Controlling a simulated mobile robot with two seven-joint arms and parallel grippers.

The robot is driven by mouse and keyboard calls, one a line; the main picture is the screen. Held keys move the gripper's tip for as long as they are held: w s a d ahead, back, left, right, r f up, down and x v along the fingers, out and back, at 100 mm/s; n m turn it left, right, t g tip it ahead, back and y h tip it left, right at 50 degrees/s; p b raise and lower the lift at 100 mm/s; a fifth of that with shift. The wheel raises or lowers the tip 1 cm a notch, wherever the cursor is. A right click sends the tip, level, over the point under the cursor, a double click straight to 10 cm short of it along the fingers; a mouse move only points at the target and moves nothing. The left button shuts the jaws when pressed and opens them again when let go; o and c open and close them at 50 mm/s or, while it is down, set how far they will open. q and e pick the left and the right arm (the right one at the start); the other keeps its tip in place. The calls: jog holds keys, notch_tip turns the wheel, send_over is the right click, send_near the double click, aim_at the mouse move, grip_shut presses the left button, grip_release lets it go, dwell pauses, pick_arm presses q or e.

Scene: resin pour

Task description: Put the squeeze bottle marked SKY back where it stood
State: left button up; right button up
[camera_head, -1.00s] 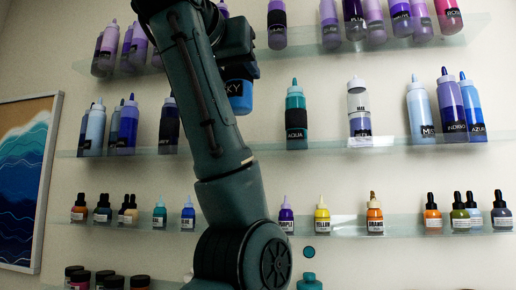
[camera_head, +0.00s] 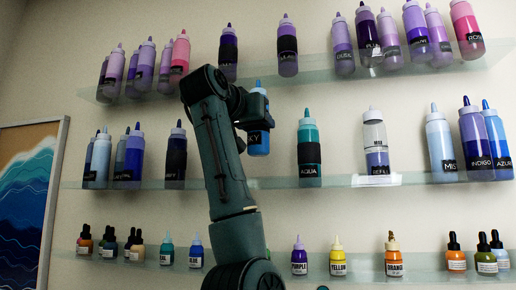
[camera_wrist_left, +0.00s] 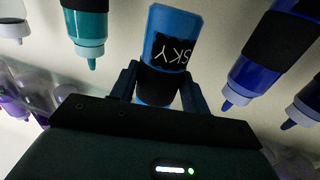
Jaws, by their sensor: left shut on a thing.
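The blue squeeze bottle marked SKY (camera_head: 259,138) is in my left gripper (camera_head: 252,108), in front of the middle glass shelf. The middle shelf (camera_head: 270,183) has a gap between the navy bottle (camera_head: 176,155) and the AQUA bottle (camera_head: 308,150). My right gripper is not in view.
The REFILL bottle (camera_head: 376,145) stands right of AQUA on the middle shelf. Purple and pink bottles fill much of the upper shelf (camera_head: 330,65). Small bottles, such as PURPLE (camera_head: 299,257) and YELLOW (camera_head: 338,260), stand on the lower shelf. A wave picture (camera_head: 30,200) hangs at left.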

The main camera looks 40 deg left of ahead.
aim_at(258, 156)
pick_arm(q)
jog(key=shift+w+a+r, duration=0.2)
jog(key=shift+w+a, duration=0.35)
jog(key=shift+w, duration=0.35)
notch_tip(258, 156, down, 3)
jog(key=shift+w+r, duration=0.1)
notch_tip(258, 156, down, 4)
jog(key=shift+r+b, duration=0.25)
jog(key=shift+b, duration=0.1)
jog(key=shift+w+a+f, duration=0.1)
jog(key=shift+w+f, duration=0.1)
jog(key=shift+f, duration=0.3)
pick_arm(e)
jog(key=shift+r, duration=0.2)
pick_arm(q)
jog(key=shift+s, duration=0.1)
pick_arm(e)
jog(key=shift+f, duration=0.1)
pick_arm(q)
jog(key=shift+f, duration=0.2)
jog(key=o, duration=1)
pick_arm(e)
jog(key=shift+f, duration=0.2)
